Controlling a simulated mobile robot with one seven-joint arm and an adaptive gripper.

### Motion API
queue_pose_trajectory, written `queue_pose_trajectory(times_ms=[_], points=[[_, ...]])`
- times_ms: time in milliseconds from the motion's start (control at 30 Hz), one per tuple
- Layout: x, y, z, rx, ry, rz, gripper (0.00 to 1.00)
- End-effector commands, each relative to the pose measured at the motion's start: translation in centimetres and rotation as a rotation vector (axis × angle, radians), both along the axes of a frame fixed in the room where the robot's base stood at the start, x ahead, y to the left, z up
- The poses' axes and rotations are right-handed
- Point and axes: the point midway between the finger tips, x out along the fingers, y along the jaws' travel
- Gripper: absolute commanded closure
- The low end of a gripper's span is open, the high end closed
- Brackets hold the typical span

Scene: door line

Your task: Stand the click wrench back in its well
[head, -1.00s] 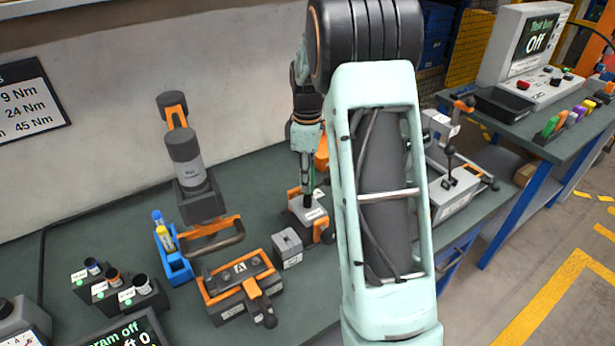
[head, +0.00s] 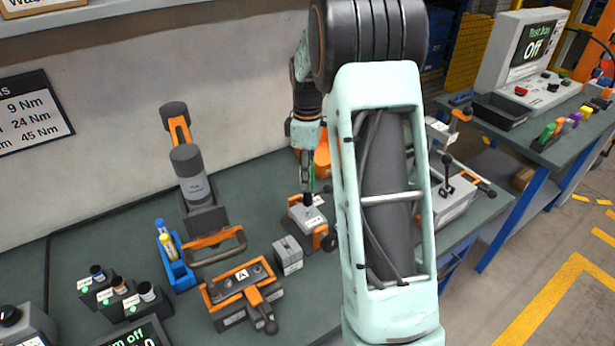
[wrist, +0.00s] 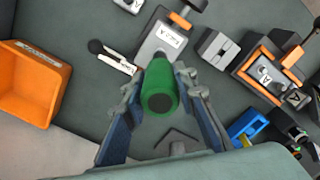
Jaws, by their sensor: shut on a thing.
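My gripper (head: 307,184) is shut on the green grip of the click wrench (wrist: 159,92), which stands roughly upright. In the wrist view I look down on the end of the grip, between the two fingers. A dark lower part of the wrench (head: 308,198) reaches down to a grey block with a white label (head: 304,216), which also shows in the wrist view (wrist: 165,40). The wrench's lower end is hidden, so I cannot tell whether it is inside the block, touching it or just above. The block may be the well; its opening is not visible.
An orange bin (wrist: 30,85) lies to the left in the wrist view. A small grey block (head: 288,256) and an orange-grey fixture marked A (head: 240,292) stand close by. A blue rack (head: 177,268) and a tall grey tool stand (head: 203,215) are further left.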

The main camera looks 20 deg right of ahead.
Motion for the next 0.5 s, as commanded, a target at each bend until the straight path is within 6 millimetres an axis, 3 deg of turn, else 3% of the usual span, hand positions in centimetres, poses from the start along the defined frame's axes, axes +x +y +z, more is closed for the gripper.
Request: queue_pose_trajectory(times_ms=[200, 500], points=[[0.1, 0.0, 2.0, -0.001, -0.003, 0.000, 0.98], [0.0, 0.0, 2.1, 0.000, -0.002, 0.000, 0.98]])
